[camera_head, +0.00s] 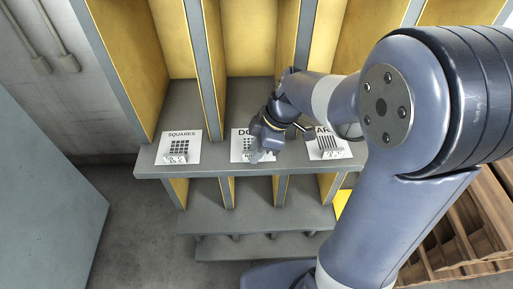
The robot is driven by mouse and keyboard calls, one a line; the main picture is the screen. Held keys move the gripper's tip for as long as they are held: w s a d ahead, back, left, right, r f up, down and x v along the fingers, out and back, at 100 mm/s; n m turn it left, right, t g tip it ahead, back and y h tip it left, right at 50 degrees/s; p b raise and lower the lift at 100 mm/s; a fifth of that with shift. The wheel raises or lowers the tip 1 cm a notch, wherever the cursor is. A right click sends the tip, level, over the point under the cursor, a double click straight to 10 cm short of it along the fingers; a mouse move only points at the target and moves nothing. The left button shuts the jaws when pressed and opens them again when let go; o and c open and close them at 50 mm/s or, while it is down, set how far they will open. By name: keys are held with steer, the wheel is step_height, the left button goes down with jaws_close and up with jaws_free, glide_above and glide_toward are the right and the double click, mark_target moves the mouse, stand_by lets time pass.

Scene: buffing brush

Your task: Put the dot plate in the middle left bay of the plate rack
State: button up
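The dot plate (248,146) is small, pale and partly hidden. It is at the middle card, whose label starts with "DO", on the shelf ledge. My gripper (257,156) is at the right side of that card and covers part of it. Its fingers are small and dark here, so I cannot tell whether they are open or touch the plate. The plate rack (192,171) has a grey shelf and yellow-sided bays above and below the ledge. I cannot tell which bay is the middle left one.
A squares plate (177,151) stands on the left card, and a plate with bars (326,144) is on the right card, close to my arm. A grey panel (40,185) stands at left. Brown wooden slats (455,235) are at lower right, behind my arm.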

steer(key=shift+o, duration=0.4)
steer(key=shift+r, duration=0.25)
steer(key=v, duration=1.1)
steer(key=shift+d+r, duration=0.25)
steer(key=shift+r, duration=0.1)
